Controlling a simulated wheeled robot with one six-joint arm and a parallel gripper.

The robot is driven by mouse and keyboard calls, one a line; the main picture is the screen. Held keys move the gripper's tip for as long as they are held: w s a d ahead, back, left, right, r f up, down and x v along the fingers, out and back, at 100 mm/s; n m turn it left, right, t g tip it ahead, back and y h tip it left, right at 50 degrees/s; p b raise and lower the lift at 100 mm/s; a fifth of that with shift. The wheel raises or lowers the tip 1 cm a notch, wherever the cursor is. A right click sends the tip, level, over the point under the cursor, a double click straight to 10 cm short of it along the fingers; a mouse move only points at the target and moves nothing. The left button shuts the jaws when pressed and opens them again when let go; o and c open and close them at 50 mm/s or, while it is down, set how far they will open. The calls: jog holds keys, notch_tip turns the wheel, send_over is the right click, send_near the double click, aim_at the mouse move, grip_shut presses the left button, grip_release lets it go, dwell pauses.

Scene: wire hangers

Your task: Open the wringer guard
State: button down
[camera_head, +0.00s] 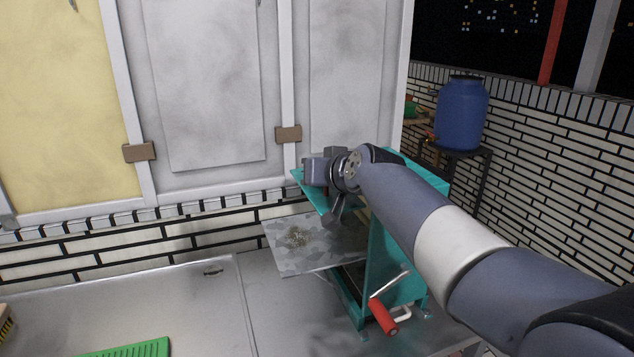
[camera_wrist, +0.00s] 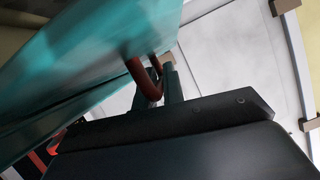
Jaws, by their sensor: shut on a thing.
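The wringer (camera_head: 385,265) is a teal frame on the metal counter, with a crank with a red grip (camera_head: 383,317) at its front. Its teal guard (camera_wrist: 95,70) fills the upper left of the wrist view as a tilted panel. A red-brown bar handle (camera_wrist: 147,82) sticks out from the guard. My gripper (camera_wrist: 166,82) is shut on this handle, and its fingers show beside the bar. In the head view my wrist and arm cover most of the wringer's top, so the handle and the guard's exact angle are hidden there.
A grey mottled board (camera_head: 315,245) juts left from the wringer over the metal counter (camera_head: 205,300). A green ribbed mat (camera_head: 130,349) lies at the front left. Cabinet doors (camera_head: 205,80) stand behind. A blue barrel (camera_head: 461,115) is on a stand at the back right.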

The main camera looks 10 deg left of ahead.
jog(key=shift+r, duration=0.15)
jog(key=shift+m, duration=0.3)
jog(key=c, duration=1.5)
grip_release()
jog(key=shift+w, duration=0.1)
notch_tip(320, 180, up, 4)
jog(key=b, duration=0.1)
send_over(343, 208)
jog(key=shift+c, duration=0.4)
